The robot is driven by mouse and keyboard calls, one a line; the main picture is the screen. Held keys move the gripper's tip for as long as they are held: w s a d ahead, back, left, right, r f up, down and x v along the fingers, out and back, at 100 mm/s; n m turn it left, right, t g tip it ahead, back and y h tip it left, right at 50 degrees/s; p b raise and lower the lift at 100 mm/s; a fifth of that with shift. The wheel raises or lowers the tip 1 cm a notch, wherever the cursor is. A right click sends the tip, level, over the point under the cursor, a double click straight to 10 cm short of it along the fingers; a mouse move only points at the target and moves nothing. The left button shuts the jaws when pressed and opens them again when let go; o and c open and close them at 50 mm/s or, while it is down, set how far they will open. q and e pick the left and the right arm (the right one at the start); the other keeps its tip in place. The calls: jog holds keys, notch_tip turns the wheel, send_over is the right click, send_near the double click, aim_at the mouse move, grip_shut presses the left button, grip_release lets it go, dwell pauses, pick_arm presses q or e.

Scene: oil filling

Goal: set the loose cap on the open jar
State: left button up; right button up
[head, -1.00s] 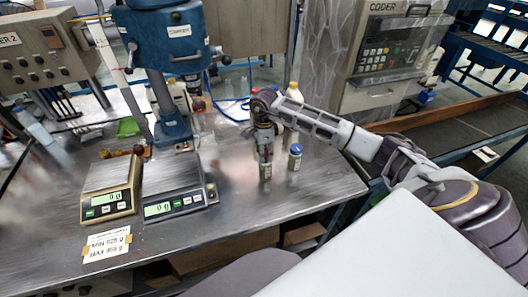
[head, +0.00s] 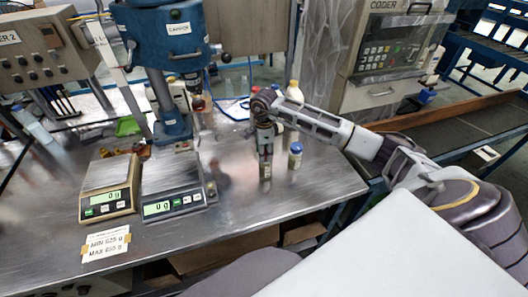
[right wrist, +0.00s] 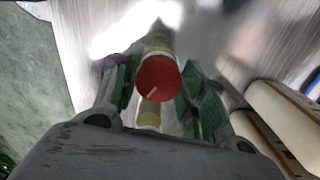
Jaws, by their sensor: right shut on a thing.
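My right gripper (head: 265,158) points down over the table, left of a jar with a blue cap (head: 295,156). In the right wrist view its two green-padded fingers (right wrist: 157,90) are shut on a red cap (right wrist: 158,78), seen top-on with a pale mark. A jar-like body with yellowish contents (right wrist: 149,117) shows past the cap's edge. Fingers and cap hide its mouth, and I cannot tell whether the cap touches it. The cap is not clear in the head view. My left gripper is not in view.
Two scales (head: 107,191) stand at the left on the metal table (head: 245,215), below a blue press (head: 165,60). A bottle with a yellow top (head: 294,91) stands behind my right arm. The table's front middle is clear. Pale rolls or bottles (right wrist: 280,120) show beside the gripper in the wrist view.

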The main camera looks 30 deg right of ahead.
jog(key=o, duration=0.7)
jog(key=shift+o, duration=0.2)
notch_tip(320, 180, up, 12)
dwell(0.6)
jog(key=shift+f, duration=0.1)
dwell(0.5)
